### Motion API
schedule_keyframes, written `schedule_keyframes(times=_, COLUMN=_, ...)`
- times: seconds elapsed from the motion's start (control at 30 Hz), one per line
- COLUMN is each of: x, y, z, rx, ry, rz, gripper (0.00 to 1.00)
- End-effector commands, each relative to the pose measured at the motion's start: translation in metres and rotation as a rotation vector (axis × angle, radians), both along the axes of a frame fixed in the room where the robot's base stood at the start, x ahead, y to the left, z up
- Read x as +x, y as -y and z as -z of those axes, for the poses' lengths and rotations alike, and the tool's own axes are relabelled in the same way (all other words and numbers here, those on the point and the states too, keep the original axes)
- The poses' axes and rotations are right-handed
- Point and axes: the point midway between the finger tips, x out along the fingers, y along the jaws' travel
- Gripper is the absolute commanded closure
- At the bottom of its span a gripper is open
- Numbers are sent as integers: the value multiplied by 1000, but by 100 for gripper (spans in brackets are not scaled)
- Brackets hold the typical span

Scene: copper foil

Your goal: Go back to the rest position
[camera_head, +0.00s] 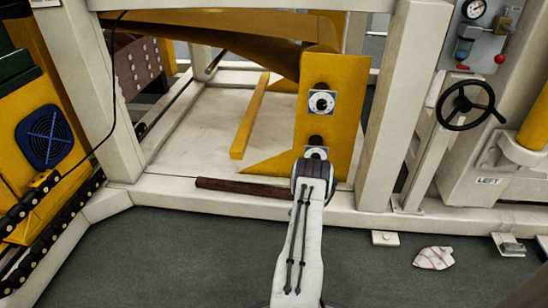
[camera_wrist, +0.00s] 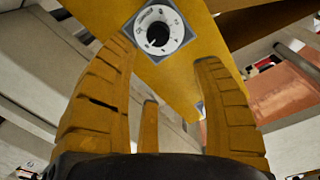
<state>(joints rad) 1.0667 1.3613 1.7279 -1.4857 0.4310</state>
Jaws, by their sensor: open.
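My gripper (camera_wrist: 164,58) is open in the wrist view, its two ribbed yellow fingers spread apart with nothing held between them. Beyond the fingertips is a white round dial with a black centre (camera_wrist: 158,32) on a yellow panel (camera_wrist: 190,70). In the head view my arm reaches forward to the lower part of that yellow panel (camera_head: 345,90). The panel carries an upper dial (camera_head: 321,103) and a lower dial (camera_head: 315,153), the lower one partly covered by my arm. My fingers are hidden there, and I cannot tell whether they touch anything.
White frame posts (camera_head: 395,100) and a low white beam (camera_head: 250,205) surround the panel. A brown bar (camera_head: 243,188) lies along the beam. A black handwheel (camera_head: 469,103) is at right. A crumpled cloth (camera_head: 433,258) lies on the grey floor (camera_head: 170,260), which is otherwise mostly clear in front.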

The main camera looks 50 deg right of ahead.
Motion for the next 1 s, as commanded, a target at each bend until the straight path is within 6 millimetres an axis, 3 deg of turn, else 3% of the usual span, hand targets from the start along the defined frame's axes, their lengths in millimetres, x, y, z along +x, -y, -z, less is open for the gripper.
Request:
schedule_keyframes(times=0.3, x=2, y=0, z=-3, rx=0, ry=-1, rz=-3, gripper=39)
schedule_keyframes(times=0.47, x=22, y=-5, z=-35, rx=20, ry=-26, rz=-35, gripper=39)
schedule_keyframes(times=0.67, x=83, y=-35, z=-130, rx=91, ry=-123, rz=-147, gripper=39)
schedule_keyframes(times=0.8, x=125, y=-77, z=-205, rx=151, ry=-221, rz=-247, gripper=39)
schedule_keyframes(times=1.0, x=161, y=-156, z=-307, rx=223, ry=-371, rz=-396, gripper=39)
